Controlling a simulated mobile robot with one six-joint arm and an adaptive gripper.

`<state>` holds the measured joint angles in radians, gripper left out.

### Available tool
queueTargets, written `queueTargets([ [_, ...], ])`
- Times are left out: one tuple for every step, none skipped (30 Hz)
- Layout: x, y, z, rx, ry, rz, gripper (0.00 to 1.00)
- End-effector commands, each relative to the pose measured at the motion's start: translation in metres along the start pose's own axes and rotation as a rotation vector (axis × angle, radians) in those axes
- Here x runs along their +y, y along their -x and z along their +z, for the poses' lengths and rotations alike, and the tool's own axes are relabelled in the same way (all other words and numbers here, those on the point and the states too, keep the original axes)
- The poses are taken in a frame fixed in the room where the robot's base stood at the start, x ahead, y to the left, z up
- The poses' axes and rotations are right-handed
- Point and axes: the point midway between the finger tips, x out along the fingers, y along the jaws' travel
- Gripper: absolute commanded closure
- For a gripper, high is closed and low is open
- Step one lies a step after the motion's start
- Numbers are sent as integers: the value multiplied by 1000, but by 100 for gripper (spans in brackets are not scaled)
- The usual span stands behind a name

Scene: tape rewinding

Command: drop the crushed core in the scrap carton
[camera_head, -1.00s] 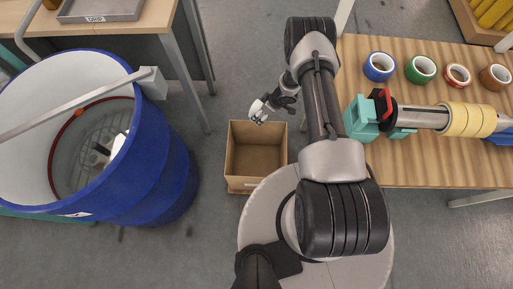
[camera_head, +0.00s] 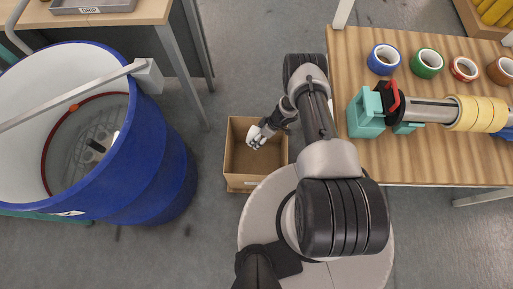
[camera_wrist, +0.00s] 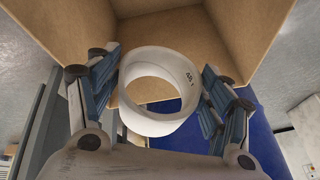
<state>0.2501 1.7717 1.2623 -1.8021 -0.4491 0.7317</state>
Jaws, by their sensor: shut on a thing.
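The crushed core is a white ring (camera_wrist: 178,62), slightly out of round, with small dark print on it. My gripper (camera_wrist: 158,78) is shut on it, with one blue-grey finger on each side. In the head view my gripper (camera_head: 256,137) is over the scrap carton, an open brown box (camera_head: 245,183) on the floor. The core is small and hard to make out there. In the wrist view the carton walls (camera_wrist: 215,25) show behind and around the core. I cannot tell exactly how far the core is above the carton floor.
A large blue drum (camera_head: 150,150) stands left of the carton, with floor between them. A wooden table (camera_head: 430,165) on the right bears colored tape rolls (camera_head: 383,60) and a teal spindle stand (camera_head: 366,118). Another bench (camera_head: 120,20) is at the back left.

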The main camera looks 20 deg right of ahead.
Motion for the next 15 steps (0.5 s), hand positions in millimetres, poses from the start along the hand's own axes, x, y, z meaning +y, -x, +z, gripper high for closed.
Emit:
queueTargets([
  [1, -2, 1, 0, 0, 0, 51],
  [1, -3, 1, 0, 0, 0, 51],
  [1, -3, 1, 0, 0, 0, 51],
  [1, -4, 1, 0, 1, 0, 51],
  [1, -3, 1, 0, 1, 0, 51],
  [1, -3, 1, 0, 1, 0, 51],
  [1, -3, 1, 0, 1, 0, 51],
  [1, -3, 1, 0, 1, 0, 51],
  [1, -3, 1, 0, 1, 0, 51],
  [1, -3, 1, 0, 1, 0, 51],
  [1, -3, 1, 0, 1, 0, 26],
  [1, -3, 1, 0, 1, 0, 23],
  [1, -3, 1, 0, 1, 0, 21],
  [1, -3, 1, 0, 1, 0, 19],
  [1, -3, 1, 0, 1, 0, 16],
])
